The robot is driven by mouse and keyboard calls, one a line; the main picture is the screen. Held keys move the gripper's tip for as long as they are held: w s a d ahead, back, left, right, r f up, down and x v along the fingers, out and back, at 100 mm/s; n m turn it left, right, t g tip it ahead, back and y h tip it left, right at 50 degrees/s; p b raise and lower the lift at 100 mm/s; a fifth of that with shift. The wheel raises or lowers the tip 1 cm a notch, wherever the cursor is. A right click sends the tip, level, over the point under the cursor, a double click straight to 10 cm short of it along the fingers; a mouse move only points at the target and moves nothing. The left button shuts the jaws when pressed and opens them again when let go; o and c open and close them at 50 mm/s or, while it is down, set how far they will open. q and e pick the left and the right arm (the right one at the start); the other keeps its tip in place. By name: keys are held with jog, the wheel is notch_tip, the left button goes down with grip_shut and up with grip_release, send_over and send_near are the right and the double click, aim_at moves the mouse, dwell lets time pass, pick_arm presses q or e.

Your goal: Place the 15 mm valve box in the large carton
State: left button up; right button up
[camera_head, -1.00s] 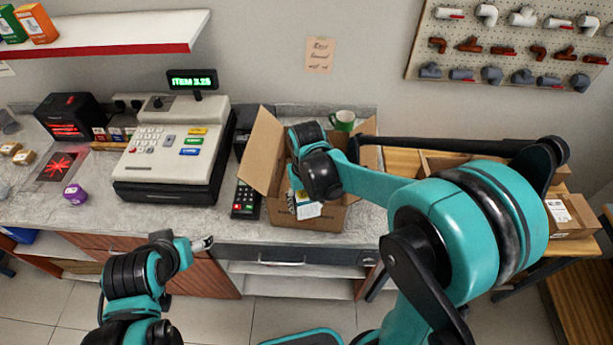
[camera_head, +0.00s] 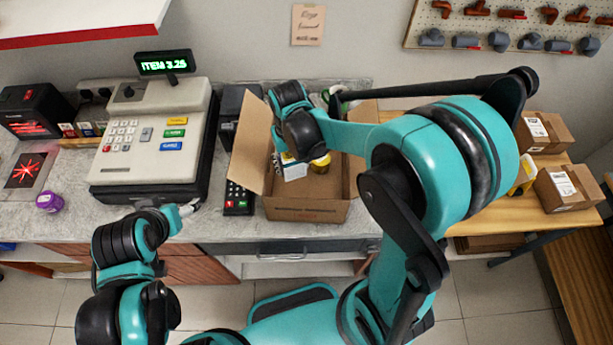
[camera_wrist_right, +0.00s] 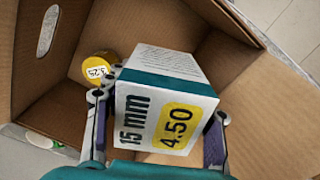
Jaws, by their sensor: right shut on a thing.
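The 15 mm valve box (camera_wrist_right: 165,105) is white and teal, marked "15 mm" and "4.50". My right gripper (camera_wrist_right: 160,112) is shut on it, with one finger on either side. In the head view the box (camera_head: 292,170) shows in the left part of the open large carton (camera_head: 305,209), partly covered by my right wrist. Whether it touches the carton floor, I cannot tell. A round yellow-topped item (camera_wrist_right: 97,69), marked "3.25", lies in the carton beside the box. My left gripper (camera_head: 188,208) is at the counter front below the register; its fingers are too small to read.
The cash register (camera_head: 150,150) and a dark keypad (camera_head: 238,198) stand left of the carton. The carton's flaps (camera_head: 249,142) stand open. A purple item (camera_head: 50,201) is at far left. Small cartons (camera_head: 567,188) stand on the wooden table at right.

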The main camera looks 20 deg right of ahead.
jog(key=shift+s+f+b, duration=0.2)
jog(key=shift+f+b, duration=0.1)
jog(key=shift+f, duration=0.3)
jog(key=shift+s+f+b, duration=0.2)
jog(key=shift+f+b, duration=0.1)
jog(key=shift+f, duration=0.25)
jog(key=b, duration=0.2)
send_over(295, 195)
notch_tip(295, 195, down, 8)
jog(key=shift+w+f, duration=0.1)
jog(key=shift+f, duration=0.15)
notch_tip(295, 195, down, 4)
jog(key=shift+r+b, duration=0.1)
jog(key=shift+b, duration=0.45)
pick_arm(q)
notch_tip(295, 195, down, 4)
jog(key=shift+s+f, duration=0.15)
jog(key=shift+f, duration=0.1)
pick_arm(e)
jog(key=o, duration=1.3)
pick_arm(q)
jog(key=shift+f, duration=0.2)
pick_arm(e)
jog(key=shift+o, duration=0.2)
pick_arm(q)
jog(key=shift+s+r, duration=0.1)
